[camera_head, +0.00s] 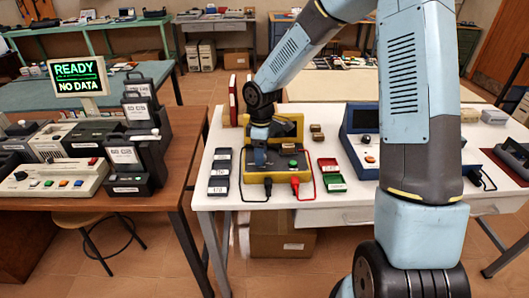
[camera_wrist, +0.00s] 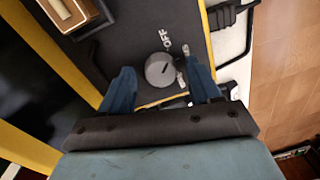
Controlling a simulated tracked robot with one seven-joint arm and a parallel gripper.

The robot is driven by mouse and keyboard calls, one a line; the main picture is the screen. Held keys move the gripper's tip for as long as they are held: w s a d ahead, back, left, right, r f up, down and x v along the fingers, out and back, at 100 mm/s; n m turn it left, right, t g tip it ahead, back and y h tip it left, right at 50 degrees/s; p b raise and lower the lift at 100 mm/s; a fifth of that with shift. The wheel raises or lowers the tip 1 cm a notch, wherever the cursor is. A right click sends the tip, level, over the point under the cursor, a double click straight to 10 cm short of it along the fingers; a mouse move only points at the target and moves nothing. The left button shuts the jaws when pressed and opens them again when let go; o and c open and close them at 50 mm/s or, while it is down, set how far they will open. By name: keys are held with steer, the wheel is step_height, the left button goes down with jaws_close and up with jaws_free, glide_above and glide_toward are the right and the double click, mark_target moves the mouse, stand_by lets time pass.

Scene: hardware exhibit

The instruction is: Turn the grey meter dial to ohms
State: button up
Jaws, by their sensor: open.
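The yellow meter (camera_head: 284,177) with a dark face stands on the white table in the head view. The grey dial (camera_wrist: 158,74) shows in the wrist view, round, with a dark mark across it. The word OFF is printed beside it on the dark face (camera_wrist: 128,30). No ohms mark is readable. My gripper (camera_wrist: 162,78) is open, with one blue finger on each side of the dial; I cannot tell whether either finger touches it. In the head view my gripper (camera_head: 259,158) is over the meter's left part and hides the dial.
Black (camera_head: 268,189) and red (camera_head: 295,186) plugs with leads sit at the meter's front. Dark labelled boxes (camera_head: 219,171) lie to its left.

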steer(key=c, duration=1)
steer(key=shift+d, duration=0.5)
steer(key=shift+a+m, duration=0.3)
steer(key=shift+a, duration=0.2)
steer(key=shift+a+m, duration=0.1)
steer(key=shift+m, duration=0.4)
steer(key=m, duration=0.3)
steer(key=shift+m, duration=2)
